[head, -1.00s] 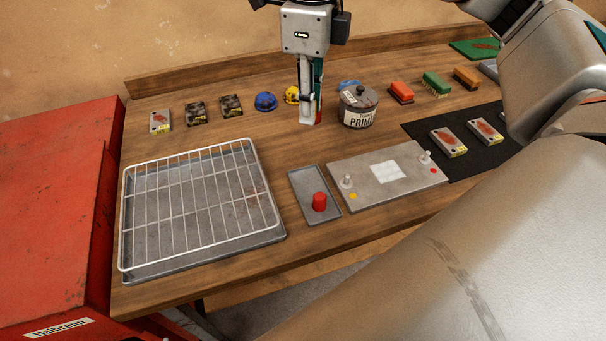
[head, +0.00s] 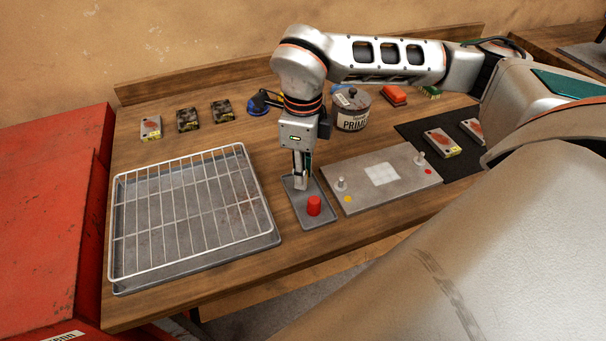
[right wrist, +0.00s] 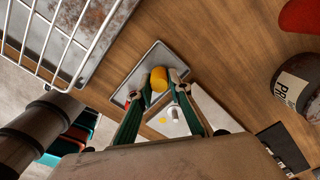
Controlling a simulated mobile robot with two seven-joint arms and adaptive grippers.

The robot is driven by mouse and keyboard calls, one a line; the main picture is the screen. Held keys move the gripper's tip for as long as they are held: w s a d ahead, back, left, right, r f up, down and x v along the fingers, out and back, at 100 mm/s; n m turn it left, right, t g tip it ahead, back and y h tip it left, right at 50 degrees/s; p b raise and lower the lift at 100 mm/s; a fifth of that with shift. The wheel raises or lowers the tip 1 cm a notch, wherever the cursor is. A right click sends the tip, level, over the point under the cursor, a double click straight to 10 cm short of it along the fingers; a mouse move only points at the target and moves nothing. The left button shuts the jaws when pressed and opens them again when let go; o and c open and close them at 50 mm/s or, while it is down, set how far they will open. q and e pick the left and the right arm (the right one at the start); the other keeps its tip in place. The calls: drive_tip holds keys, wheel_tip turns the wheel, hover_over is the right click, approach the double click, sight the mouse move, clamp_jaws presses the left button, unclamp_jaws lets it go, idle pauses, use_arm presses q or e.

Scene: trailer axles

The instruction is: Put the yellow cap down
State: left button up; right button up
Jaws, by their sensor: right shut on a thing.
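My right gripper (head: 300,184) points down over the back part of a small grey tray (head: 320,217). In the right wrist view, its fingertips (right wrist: 162,82) are shut on the yellow cap (right wrist: 158,75), with the tray (right wrist: 136,88) beneath it. I cannot tell whether the cap touches the tray floor. The head view does not show the cap clearly. A red cap (head: 314,206) stands in the front part of the tray. My left gripper is not in view.
A wire rack on a larger tray (head: 190,264) lies left of the small tray. A grey panel with toggles (head: 400,190) lies close on its right. A primer can (head: 351,113) stands behind. Small boxes (head: 187,120) line the back left.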

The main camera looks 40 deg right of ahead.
drive_tip(key=shift+f, duration=0.55)
drive_tip(key=shift+f, duration=0.15)
drive_tip(key=o, duration=0.5)
drive_tip(key=shift+c, duration=0.2)
wheel_tip(320, 180, up, 11)
drive_tip(key=shift+f, duration=0.1)
drive_tip(key=shift+r+p, duration=0.3)
drive_tip(key=shift+r, duration=0.45)
